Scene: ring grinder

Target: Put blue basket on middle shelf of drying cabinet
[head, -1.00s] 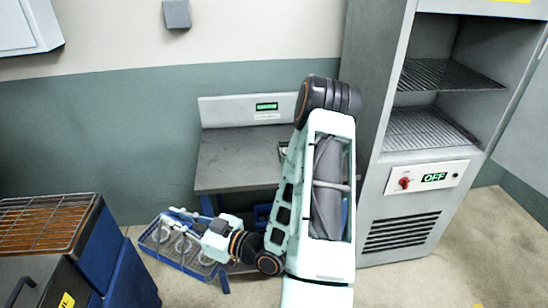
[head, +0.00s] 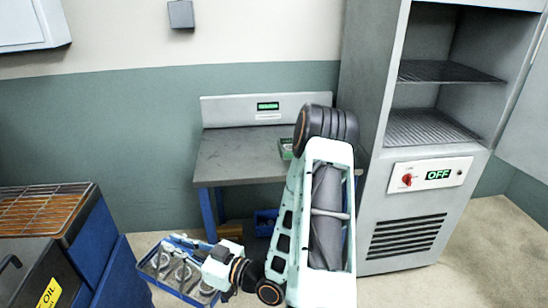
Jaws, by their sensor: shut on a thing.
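The blue basket (head: 158,266) is a low wire basket at the lower left, holding several metal rings. My gripper (head: 184,244) is shut on the basket, and the basket hangs in front of the bench, left of my arm. The exact grip point is small and partly hidden by the gripper. The drying cabinet (head: 357,130) stands at the right with its front open. Its wire shelves show: an upper one (head: 445,72) and a lower one (head: 430,128), both bare where visible. The cabinet's top is out of view.
A grey bench (head: 235,157) with blue legs stands against the wall behind my arm. A blue bin (head: 264,222) is under it, partly hidden. A blue machine (head: 95,240) with a brown grate stands at left. Open floor lies before the cabinet.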

